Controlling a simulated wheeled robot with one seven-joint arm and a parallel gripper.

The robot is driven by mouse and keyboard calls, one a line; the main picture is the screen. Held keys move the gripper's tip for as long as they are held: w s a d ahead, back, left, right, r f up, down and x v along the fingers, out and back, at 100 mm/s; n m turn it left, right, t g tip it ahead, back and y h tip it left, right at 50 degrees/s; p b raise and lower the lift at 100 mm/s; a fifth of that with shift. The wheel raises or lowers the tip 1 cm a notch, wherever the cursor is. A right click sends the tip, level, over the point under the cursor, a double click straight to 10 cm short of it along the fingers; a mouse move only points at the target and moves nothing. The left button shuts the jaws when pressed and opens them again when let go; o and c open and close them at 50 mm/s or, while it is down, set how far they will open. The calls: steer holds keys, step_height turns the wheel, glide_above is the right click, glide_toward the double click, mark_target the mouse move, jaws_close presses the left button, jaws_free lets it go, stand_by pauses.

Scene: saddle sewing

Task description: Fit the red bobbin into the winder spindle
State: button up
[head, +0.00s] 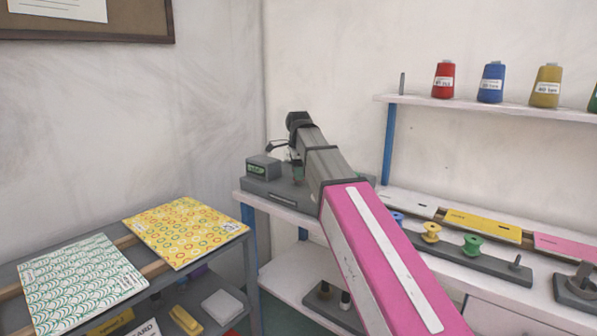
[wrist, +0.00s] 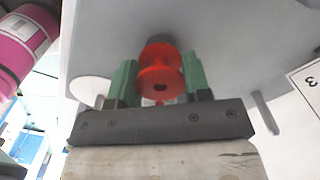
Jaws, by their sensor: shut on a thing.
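The red bobbin (wrist: 160,80) is between the two green fingertips of my gripper (wrist: 153,82) in the wrist view. My gripper is shut on it. The bobbin's flange and dark centre hole face the wrist camera. In the head view my gripper (head: 297,172) is low over the grey winder (head: 283,197), just right of its box with a green display (head: 263,167). The bobbin cannot be made out there. The winder spindle cannot be made out in either view, so I cannot tell whether the bobbin touches it.
A rack with a yellow bobbin (head: 431,232), a green bobbin (head: 473,245) and a bare peg stands right of my arm. Thread cones, such as the red cone (head: 443,80), stand on the upper shelf. A grey table (head: 205,262) with patterned sheets is at left.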

steer(key=shift+f, duration=0.5)
steer(key=o, duration=1.1)
steer(key=shift+r, duration=0.15)
step_height(320, 180, up, 9)
steer(key=shift+r, duration=0.8)
